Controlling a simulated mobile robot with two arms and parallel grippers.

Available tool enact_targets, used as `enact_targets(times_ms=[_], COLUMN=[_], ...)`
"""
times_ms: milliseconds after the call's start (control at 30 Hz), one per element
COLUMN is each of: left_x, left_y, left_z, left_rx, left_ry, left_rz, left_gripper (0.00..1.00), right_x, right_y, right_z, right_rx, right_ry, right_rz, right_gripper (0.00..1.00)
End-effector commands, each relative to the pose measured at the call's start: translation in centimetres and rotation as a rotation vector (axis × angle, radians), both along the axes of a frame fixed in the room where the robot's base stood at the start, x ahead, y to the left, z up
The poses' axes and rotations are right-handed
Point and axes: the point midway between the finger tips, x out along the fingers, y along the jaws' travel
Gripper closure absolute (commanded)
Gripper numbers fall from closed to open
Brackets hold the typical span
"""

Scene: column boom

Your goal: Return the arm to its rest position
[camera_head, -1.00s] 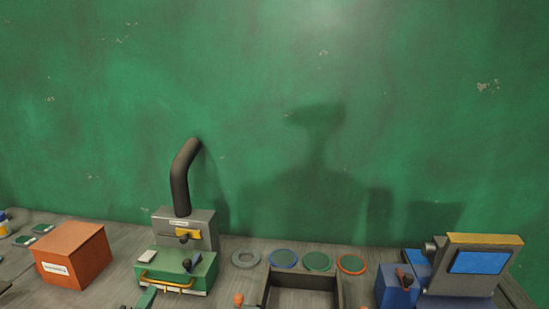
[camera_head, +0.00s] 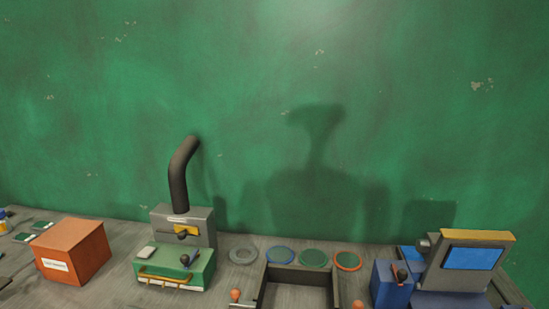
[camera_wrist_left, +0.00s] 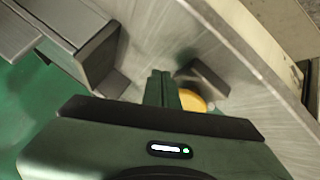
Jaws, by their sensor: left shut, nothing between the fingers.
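My left gripper (camera_wrist_left: 162,88) shows in the left wrist view, its two narrow dark green fingers shut together with nothing between them. Its dark green body, with a small lit indicator, fills the bottom of that view. A yellow round thing (camera_wrist_left: 194,103) and a dark block (camera_wrist_left: 205,78) lie just beyond and to the right of the fingers, apart from them as far as I can tell. Neither gripper shows in the head view now. My right gripper is in no frame.
The grey bench holds an orange box (camera_head: 72,252), a green drawer unit (camera_head: 178,268) with a black pipe (camera_head: 180,180), several rings, an open tray (camera_head: 262,290) and a blue-screen device (camera_head: 472,258). A green wall (camera_head: 300,60) stands behind.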

Motion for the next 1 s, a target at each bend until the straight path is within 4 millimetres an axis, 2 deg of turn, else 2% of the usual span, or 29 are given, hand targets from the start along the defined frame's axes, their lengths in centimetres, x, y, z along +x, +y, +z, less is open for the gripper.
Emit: enact_targets(times_ms=[33,200,567,867,1000], left_x=[-2.0,-7.5,-16.9,-15.6,-15.3], left_y=[-0.3,-0.4,0.9,0.7,0.6], left_z=[-0.5,-1.6,-1.4,-7.9,-11.7], left_rx=[0.061,0.235,0.471,0.471,0.468], left_ry=[0.045,0.178,0.407,0.435,0.45], left_rz=[-0.046,-0.178,-0.38,-0.391,-0.396], left_gripper=[1.0,1.0,1.0,1.0,1.0], right_x=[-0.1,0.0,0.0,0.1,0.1], right_y=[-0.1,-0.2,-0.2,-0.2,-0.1], right_z=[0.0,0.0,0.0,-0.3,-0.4], right_rx=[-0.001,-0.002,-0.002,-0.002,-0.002], right_ry=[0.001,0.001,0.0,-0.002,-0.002], right_rz=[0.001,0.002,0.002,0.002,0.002], right_gripper=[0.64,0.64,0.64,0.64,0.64])
